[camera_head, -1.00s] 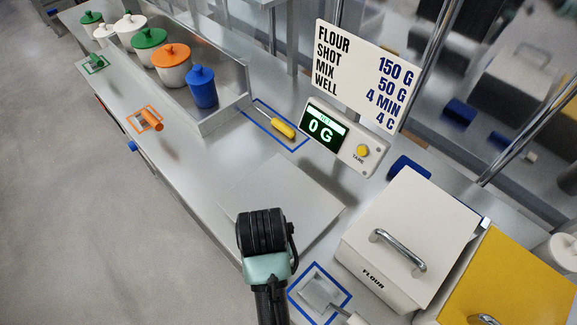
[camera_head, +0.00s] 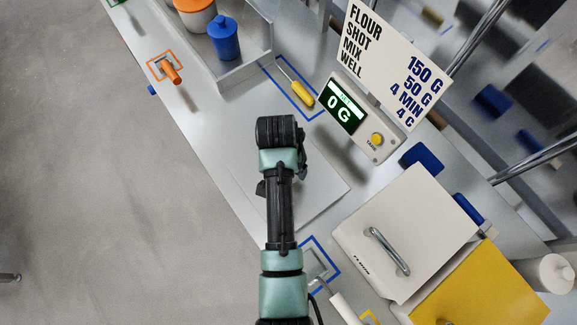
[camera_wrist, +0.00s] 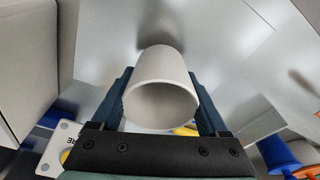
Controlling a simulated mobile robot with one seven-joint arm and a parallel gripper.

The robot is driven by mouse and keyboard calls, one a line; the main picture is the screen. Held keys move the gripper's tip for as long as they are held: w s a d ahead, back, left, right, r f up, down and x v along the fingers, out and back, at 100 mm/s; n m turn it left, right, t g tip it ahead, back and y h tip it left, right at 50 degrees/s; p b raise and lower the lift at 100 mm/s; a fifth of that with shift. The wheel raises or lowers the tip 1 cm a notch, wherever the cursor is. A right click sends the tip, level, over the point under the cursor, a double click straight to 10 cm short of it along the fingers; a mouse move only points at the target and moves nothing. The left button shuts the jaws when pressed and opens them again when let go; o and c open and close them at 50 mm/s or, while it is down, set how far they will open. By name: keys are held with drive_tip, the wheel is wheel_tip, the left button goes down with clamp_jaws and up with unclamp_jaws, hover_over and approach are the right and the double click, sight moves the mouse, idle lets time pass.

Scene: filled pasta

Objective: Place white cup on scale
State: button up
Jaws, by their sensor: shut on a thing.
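The white cup (camera_wrist: 165,75) is between the two fingers of my gripper (camera_wrist: 160,98) in the wrist view, with its open mouth toward the camera. My gripper is shut on it. In the head view, my wrist hides the fingers and the cup. The scale has a flat metal plate (camera_head: 322,190) and a display panel (camera_head: 345,106) reading 0 G. My wrist is over the left part of the plate in the head view. The scale's panel also shows in the wrist view (camera_wrist: 48,165). The cup's height above the plate is unclear.
A cream flour bin (camera_head: 405,225) and a yellow bin (camera_head: 490,290) stand to the right of the plate. A sign (camera_head: 395,60) rises behind the panel. A yellow-handled tool (camera_head: 302,94) lies in a blue outline. A rack with lidded pots, including a blue one (camera_head: 224,40), is at upper left.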

drive_tip(key=shift+f, duration=1.25)
drive_tip(key=shift+f, duration=0.1)
